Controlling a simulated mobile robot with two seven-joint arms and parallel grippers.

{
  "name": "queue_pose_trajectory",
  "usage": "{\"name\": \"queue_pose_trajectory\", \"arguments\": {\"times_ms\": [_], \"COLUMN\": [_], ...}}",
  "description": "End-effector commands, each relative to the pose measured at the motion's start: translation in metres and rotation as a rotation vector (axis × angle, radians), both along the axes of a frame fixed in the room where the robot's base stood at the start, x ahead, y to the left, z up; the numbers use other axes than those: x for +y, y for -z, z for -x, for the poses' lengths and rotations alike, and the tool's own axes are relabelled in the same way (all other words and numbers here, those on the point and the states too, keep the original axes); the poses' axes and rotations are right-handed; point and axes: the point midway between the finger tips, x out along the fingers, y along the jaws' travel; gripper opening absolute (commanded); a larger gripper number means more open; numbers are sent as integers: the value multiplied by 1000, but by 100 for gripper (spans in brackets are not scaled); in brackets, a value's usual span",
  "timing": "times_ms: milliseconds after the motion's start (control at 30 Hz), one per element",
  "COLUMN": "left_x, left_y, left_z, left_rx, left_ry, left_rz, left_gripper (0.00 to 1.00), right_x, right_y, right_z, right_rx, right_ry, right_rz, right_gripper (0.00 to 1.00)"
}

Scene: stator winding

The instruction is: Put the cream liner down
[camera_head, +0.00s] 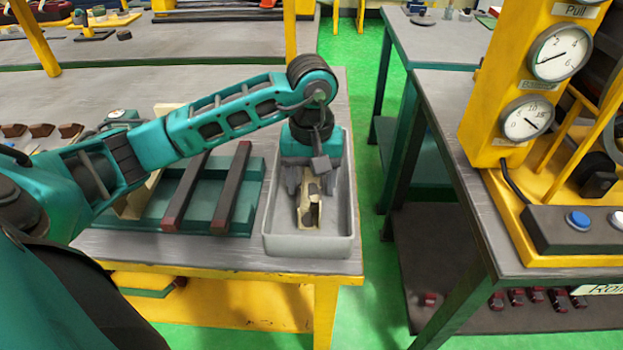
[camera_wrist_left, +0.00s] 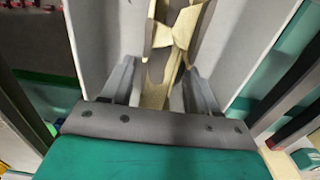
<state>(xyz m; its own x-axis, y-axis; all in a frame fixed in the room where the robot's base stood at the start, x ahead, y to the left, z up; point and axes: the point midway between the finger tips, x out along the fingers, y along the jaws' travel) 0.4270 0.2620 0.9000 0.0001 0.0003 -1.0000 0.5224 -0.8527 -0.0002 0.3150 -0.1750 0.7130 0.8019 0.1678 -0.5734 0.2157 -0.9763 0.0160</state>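Cream liner pieces (camera_head: 309,214) lie in the grey bin (camera_head: 262,215) near the right end of the table. They overlap, so I cannot tell how many there are. My left gripper (camera_head: 309,187) points down into the bin, directly over them. In the left wrist view, the cream liner (camera_wrist_left: 179,38) runs lengthwise in the bin (camera_wrist_left: 235,45), and its near end lies between the fingers of my left gripper (camera_wrist_left: 160,70). The fingers stand apart, with gaps beside the cream strip. Whether the strip touches the bin floor is unclear. My right gripper is not in view.
Left of the bin, dark red-ended bars (camera_head: 232,190) lie across a green tray (camera_head: 255,185). A yellow gauge stand (camera_head: 500,120) is on the separate table at right. Green floor (camera_head: 360,200) shows between the tables.

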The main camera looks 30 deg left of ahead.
Motion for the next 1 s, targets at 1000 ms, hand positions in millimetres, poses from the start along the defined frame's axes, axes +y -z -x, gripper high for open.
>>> {"name": "queue_pose_trajectory", "arguments": {"times_ms": [1000], "left_x": [0], "left_y": [-118], "left_z": [-1], "left_rx": [-2], "left_ry": [0], "left_rz": [-1], "left_gripper": [64], "right_x": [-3], "right_y": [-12], "right_z": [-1], "right_rx": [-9], "right_ry": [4], "right_rz": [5], "right_gripper": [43]}}
